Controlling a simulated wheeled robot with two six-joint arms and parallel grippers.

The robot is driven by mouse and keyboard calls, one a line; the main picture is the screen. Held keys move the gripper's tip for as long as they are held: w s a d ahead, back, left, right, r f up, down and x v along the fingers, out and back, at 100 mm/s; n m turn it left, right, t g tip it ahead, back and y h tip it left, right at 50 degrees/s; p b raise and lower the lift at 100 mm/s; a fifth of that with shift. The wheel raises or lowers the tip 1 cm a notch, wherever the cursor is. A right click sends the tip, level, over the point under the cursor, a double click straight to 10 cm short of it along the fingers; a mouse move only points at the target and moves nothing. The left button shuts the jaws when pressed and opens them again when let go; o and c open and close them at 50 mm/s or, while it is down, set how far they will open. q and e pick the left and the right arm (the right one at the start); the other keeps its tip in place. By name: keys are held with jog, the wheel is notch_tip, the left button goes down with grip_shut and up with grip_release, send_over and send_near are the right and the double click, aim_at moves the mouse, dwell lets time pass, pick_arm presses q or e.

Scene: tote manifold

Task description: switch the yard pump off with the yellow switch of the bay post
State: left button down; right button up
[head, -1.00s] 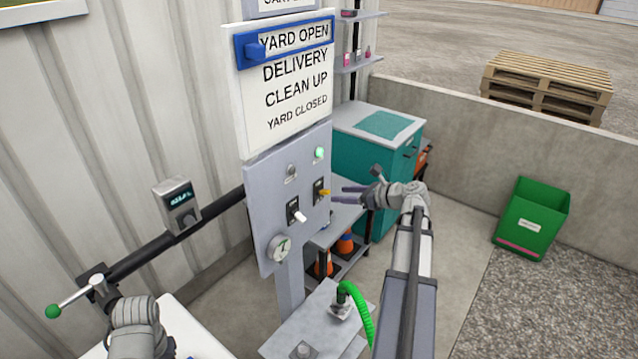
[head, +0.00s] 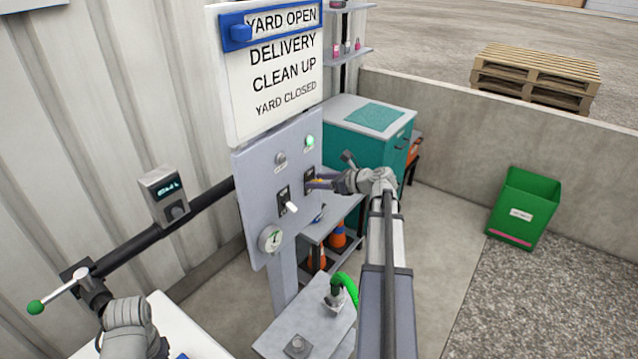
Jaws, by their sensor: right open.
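The grey bay post panel (head: 258,212) stands in the middle of the head view. It carries a white-lever switch (head: 289,203) and, to its right, the yellow switch (head: 316,182), which is partly hidden by my right gripper. A green lamp (head: 309,141) is lit above the yellow switch; a second lamp (head: 281,159) beside it looks grey. My right gripper (head: 322,183) is open, with its fingers at the yellow switch; I cannot tell whether they touch it. My left arm shows at the bottom left, but its gripper fingers are not visible.
A sign board (head: 270,75) with a blue frame slider on YARD OPEN sits above the panel. A gauge (head: 270,239) is low on the panel. A shelf with cones, a teal cabinet (head: 350,145) and a green bin (head: 523,208) stand behind and right. A green hose (head: 347,287) rises below.

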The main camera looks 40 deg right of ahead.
grip_shut()
dwell(0.4)
